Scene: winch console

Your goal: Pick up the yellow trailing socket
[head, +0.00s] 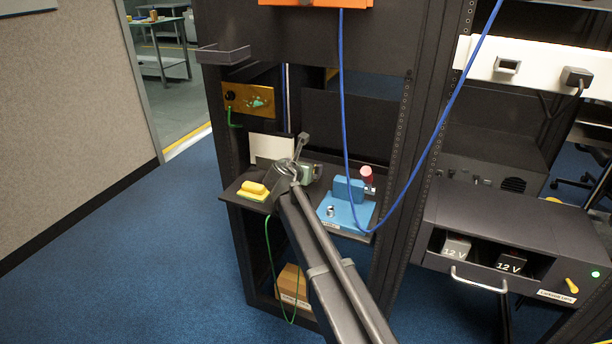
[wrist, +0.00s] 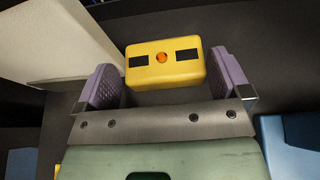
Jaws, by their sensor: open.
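The yellow trailing socket is a yellow block with an orange round spot between two black patches in the wrist view (wrist: 165,66). My gripper (wrist: 167,82) is open. Its two purple pads stand on the left and right of the block in the wrist view, with a visible gap on each side. The block's lower edge is near the grey gripper plate. The fingertips are hard to make out in the head view.
A blue plate (head: 338,218) with a blue block and a red-topped knob lies to the right. A blue cable (head: 345,110) hangs in front of the rack. A green cable (head: 270,262) hangs below the shelf.

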